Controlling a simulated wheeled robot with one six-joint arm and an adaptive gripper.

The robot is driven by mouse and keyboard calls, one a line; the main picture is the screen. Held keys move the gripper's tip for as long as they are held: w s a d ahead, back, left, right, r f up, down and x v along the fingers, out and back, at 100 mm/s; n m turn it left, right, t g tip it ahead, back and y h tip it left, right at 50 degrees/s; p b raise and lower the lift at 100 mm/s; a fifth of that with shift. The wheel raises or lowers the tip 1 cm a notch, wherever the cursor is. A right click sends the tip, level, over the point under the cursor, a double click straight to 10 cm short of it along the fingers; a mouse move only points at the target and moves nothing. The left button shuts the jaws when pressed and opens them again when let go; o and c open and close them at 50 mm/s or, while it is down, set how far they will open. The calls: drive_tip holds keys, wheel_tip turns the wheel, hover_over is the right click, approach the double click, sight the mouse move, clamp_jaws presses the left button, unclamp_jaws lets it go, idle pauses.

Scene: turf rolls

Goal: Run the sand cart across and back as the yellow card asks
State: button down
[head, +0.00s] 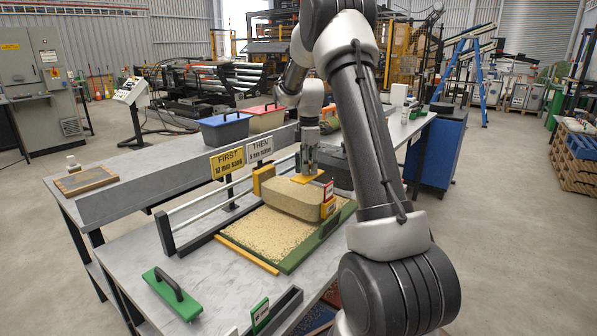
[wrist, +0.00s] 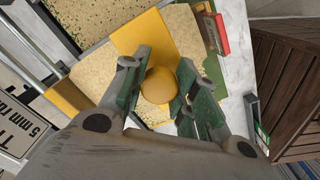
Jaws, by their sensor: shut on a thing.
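The sand cart (head: 290,198) is a pale sand-coloured block with yellow end pieces and a yellow plate on top. It sits over the far part of a green-edged tray (head: 304,255). Grainy sand (head: 262,232) covers the tray's near part. My gripper (head: 309,162) is upright above the cart. In the wrist view my gripper (wrist: 160,76) is shut on the cart's round yellow knob (wrist: 158,86), with a green-padded finger on each side. The yellow card (head: 228,160) reads FIRST and 10 mm, its last word seemingly sand. A white card (head: 259,149) beside it reads THEN, 5 mm.
White rails (head: 215,204) run along the tray's left side. Blue (head: 226,130) and red (head: 264,119) bins stand behind. A small red tag (head: 328,189) stands at the cart's right end.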

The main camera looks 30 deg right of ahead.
drive_tip(key=w+d, duration=0.5)
drive_tip(key=d, duration=0.7)
drive_tip(key=shift+d, duration=0.15)
drive_tip(key=shift+w+r, duration=0.15)
drive_tip(key=c, duration=1.1)
unclamp_jaws()
drive_tip(key=shift+d, duration=0.15)
wheel_tip(320, 180, up, 12)
